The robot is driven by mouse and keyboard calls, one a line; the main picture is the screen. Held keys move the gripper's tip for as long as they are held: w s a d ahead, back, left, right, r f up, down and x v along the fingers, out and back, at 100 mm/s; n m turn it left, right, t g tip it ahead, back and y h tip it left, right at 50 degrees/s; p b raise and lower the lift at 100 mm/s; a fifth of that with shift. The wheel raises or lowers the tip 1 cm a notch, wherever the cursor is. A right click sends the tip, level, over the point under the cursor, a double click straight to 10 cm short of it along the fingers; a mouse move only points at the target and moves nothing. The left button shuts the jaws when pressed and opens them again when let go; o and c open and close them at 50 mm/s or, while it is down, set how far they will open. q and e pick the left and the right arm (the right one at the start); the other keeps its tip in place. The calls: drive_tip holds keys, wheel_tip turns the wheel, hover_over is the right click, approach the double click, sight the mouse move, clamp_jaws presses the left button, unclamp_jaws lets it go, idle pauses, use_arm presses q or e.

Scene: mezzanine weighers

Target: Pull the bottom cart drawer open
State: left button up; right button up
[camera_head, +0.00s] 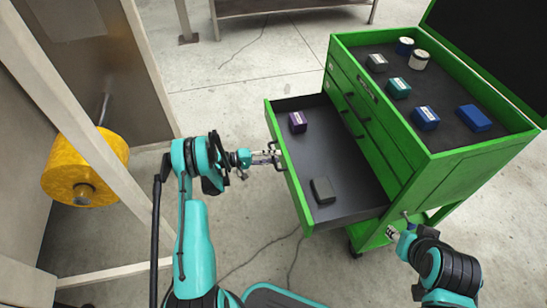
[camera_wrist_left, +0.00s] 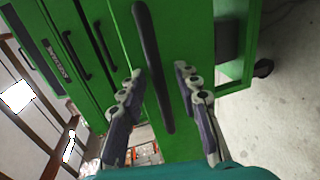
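The green cart (camera_head: 462,182) stands at the right with its lowest visible drawer (camera_head: 336,152) pulled well out to the left. A purple box (camera_head: 298,122) and a dark grey box (camera_head: 323,190) lie in the drawer. My left gripper (camera_head: 274,158) is at the drawer's front. In the left wrist view the dark bar handle (camera_wrist_left: 152,65) runs between its two fingers (camera_wrist_left: 158,82), with gaps visible on both sides, so it looks open around the handle. My right gripper (camera_head: 392,233) is low beside the cart's near side; its fingers are too small to read.
Several small boxes, including a blue box (camera_head: 474,118), and a white roll (camera_head: 418,59) sit in the cart's top tray. A yellow roll (camera_head: 84,170) hangs on a frame at the left.

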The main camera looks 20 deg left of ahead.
use_arm(q)
drive_tip(key=v, duration=1.1)
drive_tip(key=shift+s+a, duration=0.25)
drive_tip(key=shift+a, duration=0.05)
drive_tip(key=w+d+r+m+g+y, duration=0.1)
drive_tip(key=d+r+y, duration=0.1)
drive_tip(key=d+r, duration=0.45)
drive_tip(key=w+d+r+g+y, duration=0.2)
drive_tip(key=d+r, duration=0.1)
drive_tip(key=r, duration=0.6)
drive_tip(key=s+d+r+m+y, duration=0.1)
drive_tip(key=s+d+r+y, duration=0.2)
drive_tip(key=s+d+r, duration=0.4)
drive_tip(key=s+d+r+m+y, duration=0.1)
drive_tip(key=s+m+y, duration=0.1)
drive_tip(key=s, duration=0.8)
drive_tip(key=s+d+r+m+t+y, duration=0.1)
drive_tip(key=s+r+m+y, duration=0.1)
drive_tip(key=s, duration=0.7)
drive_tip(key=shift+s+d+m+y, duration=0.4)
drive_tip(key=shift+m+y, duration=0.2)
drive_tip(key=shift+y, duration=0.2)
